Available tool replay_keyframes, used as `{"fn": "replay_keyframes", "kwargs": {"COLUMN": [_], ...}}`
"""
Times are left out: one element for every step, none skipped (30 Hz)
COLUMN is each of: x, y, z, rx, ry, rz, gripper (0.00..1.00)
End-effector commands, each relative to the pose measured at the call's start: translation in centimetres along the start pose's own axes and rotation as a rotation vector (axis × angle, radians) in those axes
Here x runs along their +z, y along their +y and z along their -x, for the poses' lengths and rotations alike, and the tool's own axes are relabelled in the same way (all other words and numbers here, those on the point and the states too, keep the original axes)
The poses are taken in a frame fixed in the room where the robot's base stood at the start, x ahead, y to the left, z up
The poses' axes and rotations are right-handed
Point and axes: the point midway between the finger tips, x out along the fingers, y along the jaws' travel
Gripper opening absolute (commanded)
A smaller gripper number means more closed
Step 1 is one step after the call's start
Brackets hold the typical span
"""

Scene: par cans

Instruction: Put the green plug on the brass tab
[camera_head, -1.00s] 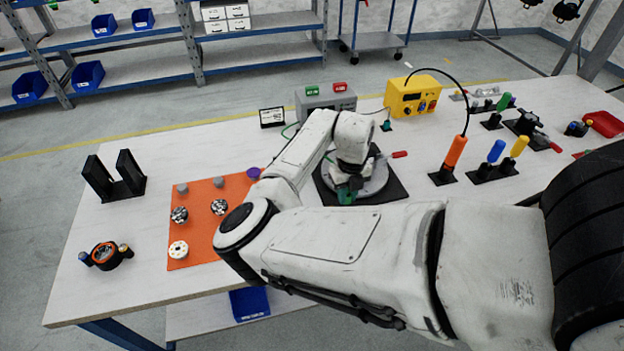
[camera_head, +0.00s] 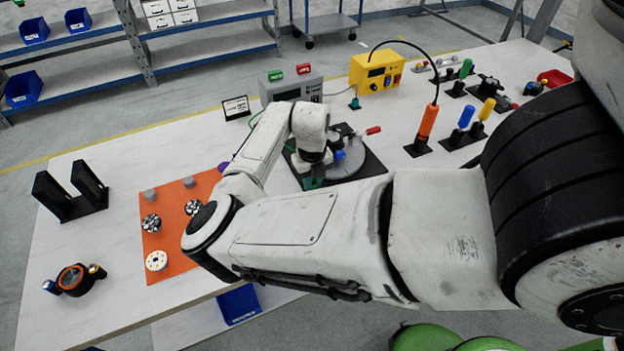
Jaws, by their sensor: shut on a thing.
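My gripper (camera_head: 314,176) is low over the near left part of a black mat with a grey round fixture (camera_head: 350,160) on it. It is shut on the green plug (camera_head: 312,183), of which only a small green part shows below my wrist. My wrist and forearm cover much of the plug and the fixture's left side. A small blue part and a red-handled lever (camera_head: 372,131) show on the fixture. I cannot make out the brass tab; it is too small or hidden behind my arm.
A grey box (camera_head: 291,84) with a green and a red top piece and a yellow box (camera_head: 376,72) stand behind. An orange-handled tool (camera_head: 427,122) and blue and yellow handles stand right. An orange mat (camera_head: 165,236) with small parts and a black stand (camera_head: 70,190) are left.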

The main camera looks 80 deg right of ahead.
Motion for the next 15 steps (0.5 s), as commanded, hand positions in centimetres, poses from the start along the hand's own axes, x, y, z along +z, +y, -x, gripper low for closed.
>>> {"fn": "replay_keyframes", "kwargs": {"x": [0.00, 0.01, 0.01, 0.01, 0.01, 0.01, 0.01, 0.01, 0.01, 0.01, 0.01, 0.01, 0.01, 0.01, 0.01], "y": [0.00, 0.00, 0.00, 0.00, 0.00, 0.00, 0.00, 0.01, 0.01, 0.01, 0.01, 0.01, 0.01, 0.01, 0.00], "z": [-0.70, -0.86, -1.03, -1.13, -1.20, -1.27, -1.29, -1.30, -1.30, -1.29, -1.27, -1.26, -1.26, -1.26, -1.26], "rx": [0.000, 0.000, -0.001, -0.001, -0.001, -0.001, -0.001, -0.001, -0.001, -0.001, -0.001, -0.001, 0.000, 0.000, -0.001], "ry": [0.000, 0.000, 0.000, 0.000, 0.000, -0.001, -0.001, -0.001, -0.001, -0.001, -0.001, -0.001, 0.000, 0.000, 0.000], "rz": [0.000, 0.000, 0.000, 0.000, 0.000, 0.000, 0.000, 0.000, 0.000, 0.000, 0.000, 0.000, 0.000, 0.000, 0.000], "gripper": [0.00, 0.00, 0.00, 0.00, 0.00, 0.00, 0.00, 0.00, 0.00, 0.00, 0.00, 0.00, 0.00, 0.00, 0.00]}}
